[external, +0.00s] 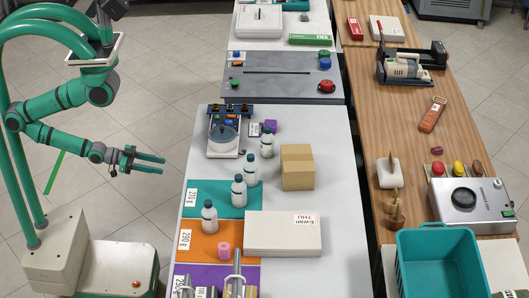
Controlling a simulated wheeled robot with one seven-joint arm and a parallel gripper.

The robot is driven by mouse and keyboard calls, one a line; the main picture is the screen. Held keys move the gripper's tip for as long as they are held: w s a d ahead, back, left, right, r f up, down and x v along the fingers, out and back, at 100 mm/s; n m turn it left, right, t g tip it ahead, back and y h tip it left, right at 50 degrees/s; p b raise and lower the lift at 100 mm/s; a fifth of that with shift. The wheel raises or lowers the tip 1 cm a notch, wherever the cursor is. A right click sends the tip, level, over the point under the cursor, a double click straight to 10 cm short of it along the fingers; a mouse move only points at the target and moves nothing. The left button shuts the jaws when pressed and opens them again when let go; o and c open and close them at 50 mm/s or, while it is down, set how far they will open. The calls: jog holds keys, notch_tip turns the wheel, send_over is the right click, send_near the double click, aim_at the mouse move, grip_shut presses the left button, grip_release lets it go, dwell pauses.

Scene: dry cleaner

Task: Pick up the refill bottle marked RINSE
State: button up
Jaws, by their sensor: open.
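Several white bottles with dark caps stand upright on the white table (335,190). A third bottle (251,170) stands just behind the teal mat, and the farthest bottle (266,145) is beside a scale. No bottle marking is legible, so I cannot tell which one is marked RINSE. My gripper (162,164) is open and empty, left of the table edge, pointing right toward the bottles and apart from them.
A cardboard box (297,168) and a flat white box (283,234) stand right of the bottles. The scale (223,137) is behind. A pink object (223,249) and metal cylinders (237,275) are near the front. The floor between my base and the table is clear.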

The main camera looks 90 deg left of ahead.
aim_at(268, 141)
jog(key=shift+o, duration=0.6)
jog(key=shift+w, duration=0.1)
